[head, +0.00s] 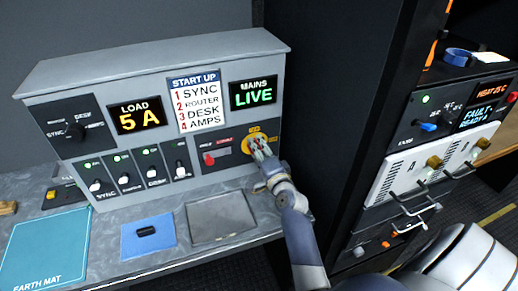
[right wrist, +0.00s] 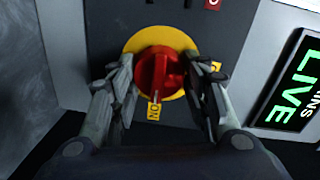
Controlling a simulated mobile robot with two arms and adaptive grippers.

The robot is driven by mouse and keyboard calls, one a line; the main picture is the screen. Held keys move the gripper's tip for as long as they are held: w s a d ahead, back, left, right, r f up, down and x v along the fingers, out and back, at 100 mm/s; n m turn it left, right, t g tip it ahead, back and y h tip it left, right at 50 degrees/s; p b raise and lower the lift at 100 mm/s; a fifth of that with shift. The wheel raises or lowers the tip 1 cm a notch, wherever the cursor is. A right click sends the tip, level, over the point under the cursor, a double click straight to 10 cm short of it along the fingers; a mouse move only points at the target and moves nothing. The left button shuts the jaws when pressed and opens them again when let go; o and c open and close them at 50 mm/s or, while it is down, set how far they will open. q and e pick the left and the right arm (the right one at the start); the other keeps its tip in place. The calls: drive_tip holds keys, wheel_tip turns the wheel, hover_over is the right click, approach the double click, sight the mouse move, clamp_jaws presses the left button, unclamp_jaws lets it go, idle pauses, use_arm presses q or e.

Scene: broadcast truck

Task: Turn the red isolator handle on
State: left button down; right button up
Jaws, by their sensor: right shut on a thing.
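The red isolator handle (right wrist: 158,72) sits on a round yellow plate (right wrist: 133,42) on the grey panel. In the right wrist view its narrow end lies close to the yellow ON label (right wrist: 154,112). My right gripper (right wrist: 165,82) has one finger on each side of the handle and is shut on it. In the head view the right gripper (head: 262,148) covers most of the handle, and part of the yellow plate (head: 252,131) shows. The MAINS display (head: 253,94) reads LIVE in green. My left gripper is not in view.
A red switch (head: 209,159) sits left of the isolator. Several toggle switches line the panel's left. A dark rack (head: 372,95) stands close at right.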

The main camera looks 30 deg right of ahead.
drive_tip(key=shift+r, duration=0.1)
idle(0.4)
drive_tip(key=o, duration=1.1)
drive_tip(key=shift+w, duration=0.1)
drive_tip(key=v, duration=1.2)
